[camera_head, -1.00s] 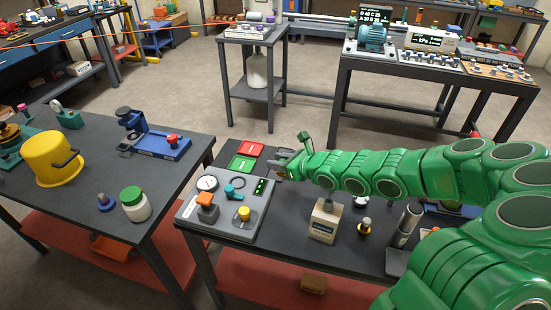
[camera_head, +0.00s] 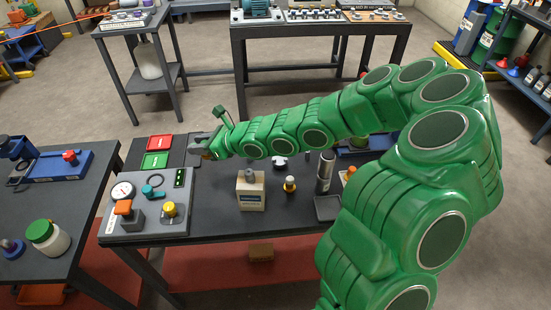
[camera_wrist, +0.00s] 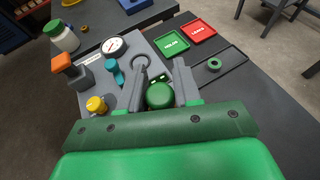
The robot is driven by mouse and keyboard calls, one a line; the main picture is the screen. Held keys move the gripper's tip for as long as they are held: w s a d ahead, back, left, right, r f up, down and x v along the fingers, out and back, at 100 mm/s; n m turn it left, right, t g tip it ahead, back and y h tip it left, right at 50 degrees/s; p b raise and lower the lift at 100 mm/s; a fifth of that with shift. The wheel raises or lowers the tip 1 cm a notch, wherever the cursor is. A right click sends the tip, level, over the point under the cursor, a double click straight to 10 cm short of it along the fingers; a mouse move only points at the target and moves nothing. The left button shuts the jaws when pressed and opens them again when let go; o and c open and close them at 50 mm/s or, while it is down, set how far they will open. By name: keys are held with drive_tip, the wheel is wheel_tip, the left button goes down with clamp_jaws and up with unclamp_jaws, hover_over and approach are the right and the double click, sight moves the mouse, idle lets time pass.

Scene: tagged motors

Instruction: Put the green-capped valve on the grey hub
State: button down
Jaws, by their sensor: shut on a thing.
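My gripper (camera_wrist: 160,80) is shut on the green-capped valve. In the wrist view the valve's round green cap (camera_wrist: 160,95) sits between the two grey fingers; its lower part is hidden. In the head view my gripper (camera_head: 203,146) is above the table's back edge area, right of the red and green cards, and the valve cannot be made out. A grey ring (camera_wrist: 141,61) shows beside the left fingertip, over the grey panel; I cannot tell whether it is the grey hub.
A dark tray (camera_wrist: 233,72) with a green ring (camera_wrist: 214,64) lies beside the cards. A beige box (camera_head: 251,192) stands right of the panel.

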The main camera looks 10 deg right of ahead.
drive_tip(key=w+d+r, duration=0.1)
drive_tip(key=d+r, duration=0.1)
drive_tip(key=d, duration=0.4)
drive_tip(key=w+d+r, duration=0.2)
drive_tip(key=d+r, duration=0.1)
drive_tip(key=d, duration=0.3)
drive_tip(key=s+d+f+n+g+y, duration=0.1)
drive_tip(key=s+d+f+n+g, duration=0.3)
drive_tip(key=s+d, duration=0.7)
drive_tip(key=g, duration=0.1)
hover_over(274, 160)
drive_tip(key=shift+n, duration=0.4)
drive_tip(key=f, duration=0.8)
drive_tip(key=shift+s+d+f, duration=0.1)
drive_tip(key=shift+s, duration=0.1)
drive_tip(key=shift+w+f, duration=0.3)
drive_tip(key=shift+f, duration=1.6)
drive_tip(key=shift+f, duration=0.15)
